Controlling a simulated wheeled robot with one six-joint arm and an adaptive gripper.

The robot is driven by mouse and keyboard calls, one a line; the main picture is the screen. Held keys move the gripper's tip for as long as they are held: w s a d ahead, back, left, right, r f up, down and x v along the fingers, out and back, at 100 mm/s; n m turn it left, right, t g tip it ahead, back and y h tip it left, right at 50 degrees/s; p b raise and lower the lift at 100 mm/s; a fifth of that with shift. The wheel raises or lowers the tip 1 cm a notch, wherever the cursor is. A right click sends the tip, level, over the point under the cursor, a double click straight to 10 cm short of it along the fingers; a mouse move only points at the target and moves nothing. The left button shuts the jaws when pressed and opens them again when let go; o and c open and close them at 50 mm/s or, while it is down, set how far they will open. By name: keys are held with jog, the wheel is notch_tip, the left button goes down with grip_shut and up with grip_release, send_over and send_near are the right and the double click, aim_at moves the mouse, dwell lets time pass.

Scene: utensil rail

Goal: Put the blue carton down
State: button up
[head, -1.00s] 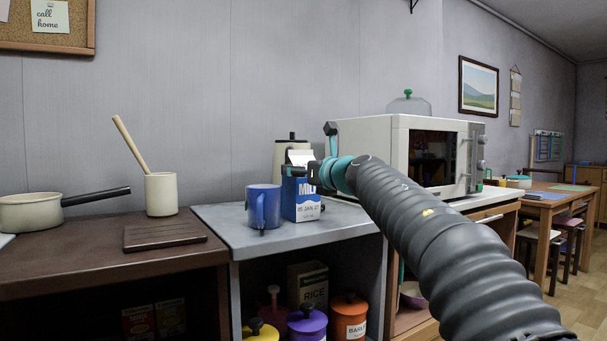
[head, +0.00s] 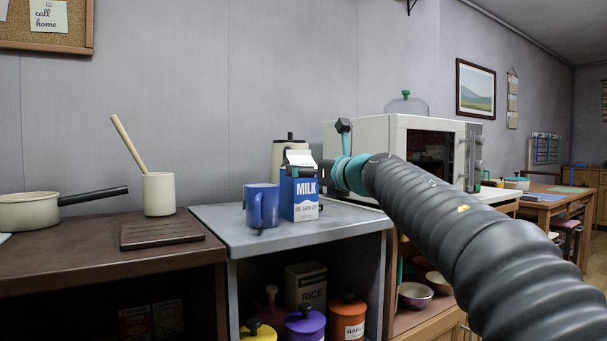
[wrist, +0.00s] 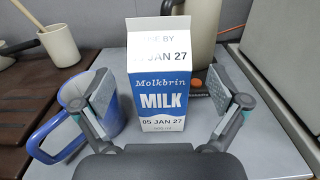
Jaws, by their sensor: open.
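The blue carton (head: 299,194), a milk carton with a white top, stands upright on the grey counter (head: 330,225). It also shows in the wrist view (wrist: 162,90), centred between the two fingers. My gripper (wrist: 165,98) is open, with a finger on each side of the carton and a visible gap on both sides. In the head view my gripper (head: 318,172) is at the carton's right, partly hidden by my arm.
A blue mug (head: 262,206) stands close on the carton's left, near my left finger in the wrist view. A cream kettle-like vessel (head: 290,152) stands behind the carton. A white microwave (head: 375,135) is to the right. The counter's front strip is clear.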

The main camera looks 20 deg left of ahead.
jog(key=v, duration=0.7)
jog(key=shift+d+b, duration=0.15)
jog(key=shift+b, duration=0.15)
jog(key=shift+s, duration=0.15)
